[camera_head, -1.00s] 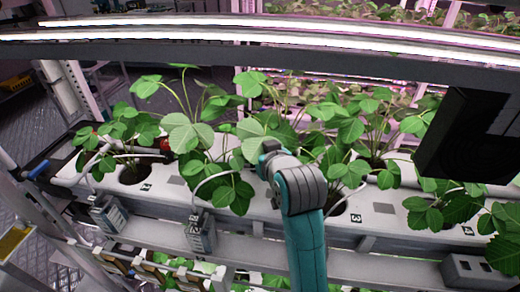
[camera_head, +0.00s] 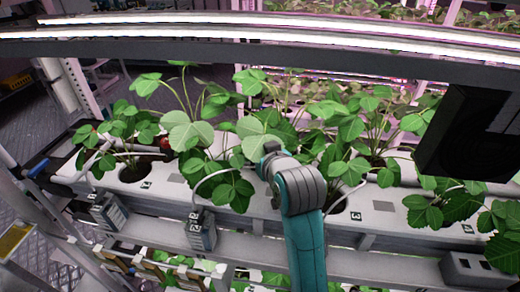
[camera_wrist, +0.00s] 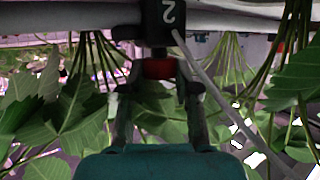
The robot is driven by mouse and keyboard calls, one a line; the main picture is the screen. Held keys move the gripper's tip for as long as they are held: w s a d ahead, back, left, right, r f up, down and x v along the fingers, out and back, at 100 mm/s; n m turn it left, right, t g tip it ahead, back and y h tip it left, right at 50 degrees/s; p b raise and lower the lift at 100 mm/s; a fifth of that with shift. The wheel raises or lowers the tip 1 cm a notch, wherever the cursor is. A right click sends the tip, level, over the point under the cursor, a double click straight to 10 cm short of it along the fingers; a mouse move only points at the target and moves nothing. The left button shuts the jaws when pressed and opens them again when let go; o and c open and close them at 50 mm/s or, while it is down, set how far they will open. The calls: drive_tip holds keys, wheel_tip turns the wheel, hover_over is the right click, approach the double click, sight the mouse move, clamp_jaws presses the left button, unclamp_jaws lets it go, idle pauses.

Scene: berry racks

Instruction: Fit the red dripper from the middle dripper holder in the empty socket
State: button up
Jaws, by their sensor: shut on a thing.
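The red dripper (camera_wrist: 158,69) shows in the wrist view as a short red piece under a black block marked 2 (camera_wrist: 164,22). My gripper (camera_wrist: 156,86) is shut on the red dripper, with one finger on each side. The block sits directly above the dripper; I cannot tell whether they are joined. A thin pale tube (camera_wrist: 205,77) runs down to the right from beside the block. In the head view my arm reaches into the leaves near the middle of the white planting trough (camera_head: 262,205), and its fingers and the dripper are hidden. I cannot make out the empty socket.
Leafy strawberry plants (camera_head: 190,133) crowd around my arm. Grey numbered boxes (camera_head: 202,234) with thin tubes hang along the trough's front. A lit bar (camera_head: 260,30) crosses above, and a dark panel (camera_head: 465,130) stands at the right. Leaves (camera_wrist: 55,120) flank my fingers.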

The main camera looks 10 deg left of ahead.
drive_tip(key=shift+f, duration=0.25)
drive_tip(key=o, duration=1.3)
drive_tip(key=shift+r, duration=2.95)
